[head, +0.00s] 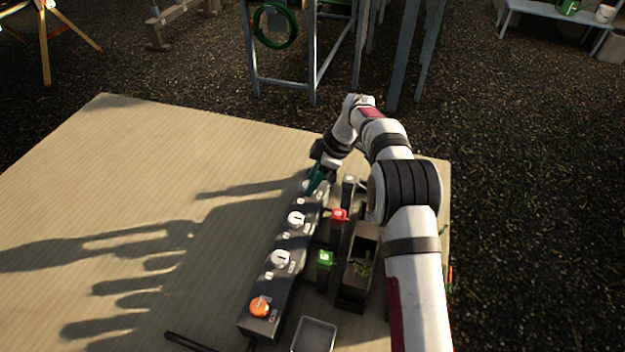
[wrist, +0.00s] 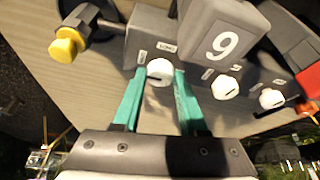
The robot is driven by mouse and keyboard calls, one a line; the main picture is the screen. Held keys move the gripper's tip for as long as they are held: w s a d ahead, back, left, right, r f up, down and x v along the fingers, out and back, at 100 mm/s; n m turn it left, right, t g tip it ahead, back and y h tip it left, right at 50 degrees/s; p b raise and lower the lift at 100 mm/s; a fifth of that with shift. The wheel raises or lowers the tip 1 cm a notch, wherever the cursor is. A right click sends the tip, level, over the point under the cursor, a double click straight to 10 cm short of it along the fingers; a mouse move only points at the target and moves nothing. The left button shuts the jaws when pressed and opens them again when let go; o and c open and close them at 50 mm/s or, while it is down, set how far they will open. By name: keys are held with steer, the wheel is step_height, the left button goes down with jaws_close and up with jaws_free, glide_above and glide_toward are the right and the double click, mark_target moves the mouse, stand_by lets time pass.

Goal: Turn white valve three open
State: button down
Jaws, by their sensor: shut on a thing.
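A long dark grey manifold box (head: 290,245) lies on the table. Along its top are white valve knobs, one in the middle (head: 296,218), one nearer (head: 280,258), and a far one largely hidden by my gripper (head: 315,183). In the wrist view, my gripper's teal fingers (wrist: 160,82) are shut on the far white valve (wrist: 159,71), one finger on each side. Its dark slot shows roughly crosswise between the fingers. Two other white valves (wrist: 225,88) (wrist: 272,98) stand to the right. The small labels are too blurred to read surely.
An orange knob (head: 260,306) is at the box's near end. Red (head: 338,215) and green (head: 325,258) topped posts and a planter trough (head: 345,292) stand to the right. A grey block marked 9 (wrist: 222,42) and a yellow knob (wrist: 67,44) are near my gripper. The table's left is clear.

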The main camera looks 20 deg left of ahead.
stand_by(0.3)
steer(key=shift+c, duration=2.2)
jaws_free()
steer(key=v, duration=1.5)
steer(key=shift+r, duration=0.35)
steer(key=shift+d, duration=0.2)
